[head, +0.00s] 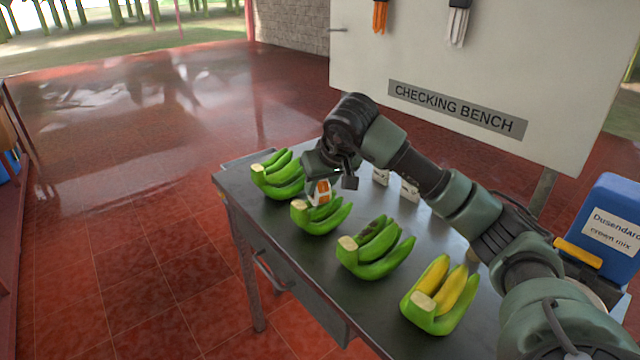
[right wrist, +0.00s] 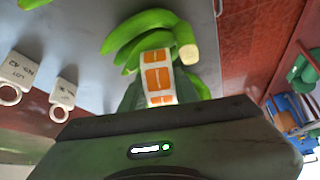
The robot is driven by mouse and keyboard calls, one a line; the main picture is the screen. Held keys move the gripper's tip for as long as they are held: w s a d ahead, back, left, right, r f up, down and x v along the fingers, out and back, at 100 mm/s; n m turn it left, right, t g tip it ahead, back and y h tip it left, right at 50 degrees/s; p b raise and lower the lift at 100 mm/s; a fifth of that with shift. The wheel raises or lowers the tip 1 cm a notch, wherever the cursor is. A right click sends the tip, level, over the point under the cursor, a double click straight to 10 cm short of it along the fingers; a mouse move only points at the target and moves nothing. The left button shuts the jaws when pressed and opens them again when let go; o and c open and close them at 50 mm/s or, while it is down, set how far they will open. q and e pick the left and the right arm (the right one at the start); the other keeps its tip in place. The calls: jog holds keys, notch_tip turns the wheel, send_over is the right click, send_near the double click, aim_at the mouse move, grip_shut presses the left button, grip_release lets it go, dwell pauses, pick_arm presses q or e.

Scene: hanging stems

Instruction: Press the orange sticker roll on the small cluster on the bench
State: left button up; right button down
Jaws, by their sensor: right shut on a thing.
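The sticker roll (head: 321,192), white with orange labels, is in my right gripper (head: 331,179), which is shut on it. The roll also shows in the right wrist view (right wrist: 158,76), in front of a green banana cluster (right wrist: 140,32) with a pale cut crown. This small cluster (head: 325,218) is second from the far end of the bench (head: 290,245). The roll is right over its far side, close to the fruit; I cannot tell whether they touch. My left gripper is out of view.
Other clusters stand in the row: a green one (head: 284,183) farther off, a dark-marked one (head: 372,262) nearer, and a green-yellow one (head: 428,316) nearest. White lot tags (right wrist: 22,72) lie beside the row. A blue container (head: 612,215) stands at right.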

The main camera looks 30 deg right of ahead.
jog(key=shift+f, duration=0.35)
dwell(1.2)
notch_tip(320, 180, up, 9)
jog(key=p, duration=0.7)
jog(key=shift+r, duration=0.2)
